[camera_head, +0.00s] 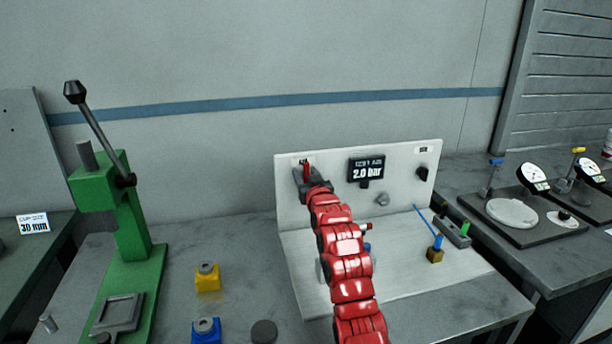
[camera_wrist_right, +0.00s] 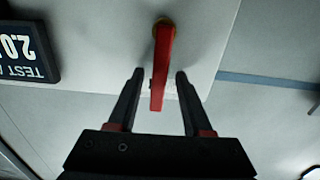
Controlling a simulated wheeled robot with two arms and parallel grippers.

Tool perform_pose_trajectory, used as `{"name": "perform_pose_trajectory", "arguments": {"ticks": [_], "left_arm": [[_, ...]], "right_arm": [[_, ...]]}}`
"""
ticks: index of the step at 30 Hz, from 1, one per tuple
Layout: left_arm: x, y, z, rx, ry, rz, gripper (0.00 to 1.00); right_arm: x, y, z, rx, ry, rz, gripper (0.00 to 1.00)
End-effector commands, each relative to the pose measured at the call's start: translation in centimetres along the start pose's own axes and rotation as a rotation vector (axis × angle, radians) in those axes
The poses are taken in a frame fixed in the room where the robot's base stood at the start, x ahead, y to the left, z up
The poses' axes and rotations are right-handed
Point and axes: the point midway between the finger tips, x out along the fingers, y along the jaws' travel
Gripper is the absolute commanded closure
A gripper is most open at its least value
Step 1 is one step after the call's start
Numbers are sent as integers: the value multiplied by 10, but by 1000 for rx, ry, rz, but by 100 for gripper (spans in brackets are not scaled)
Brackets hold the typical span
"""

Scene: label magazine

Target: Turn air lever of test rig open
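The test rig (camera_head: 290,215) is a white panel and base on the bench, with a display reading 2.0 bar (camera_head: 366,170). Its red air lever (camera_head: 306,169) is at the panel's upper left and looks about vertical. In the right wrist view, which is upside down, the lever (camera_wrist_right: 161,62) extends from a brass-coloured pivot (camera_wrist_right: 164,24). My right gripper (camera_head: 309,178) is at the lever. Its open fingers (camera_wrist_right: 160,75) stand on either side of it, with a visible gap on each side. My left gripper is not in view.
A black knob (camera_head: 422,173) is at the panel's right. A blue-handled tool (camera_head: 437,243) and a small rack (camera_head: 452,233) are on the rig base. A green press (camera_head: 133,222) stands left, with yellow (camera_head: 207,279) and blue (camera_head: 206,331) blocks nearby. Dial gauges (camera_head: 533,178) are at right.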

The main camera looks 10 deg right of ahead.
Motion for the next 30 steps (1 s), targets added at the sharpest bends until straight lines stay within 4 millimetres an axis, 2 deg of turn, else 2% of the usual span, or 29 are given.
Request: {"name": "perform_pose_trajectory", "arguments": {"ticks": [7,11,20,30], "left_arm": [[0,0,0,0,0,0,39],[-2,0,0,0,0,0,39],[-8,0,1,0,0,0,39],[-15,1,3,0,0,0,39]], "right_arm": [[-2,0,0,0,0,1,50],[-12,1,-1,0,6,1,50],[-57,1,0,-1,5,1,50],[-119,0,1,0,3,1,50]]}}
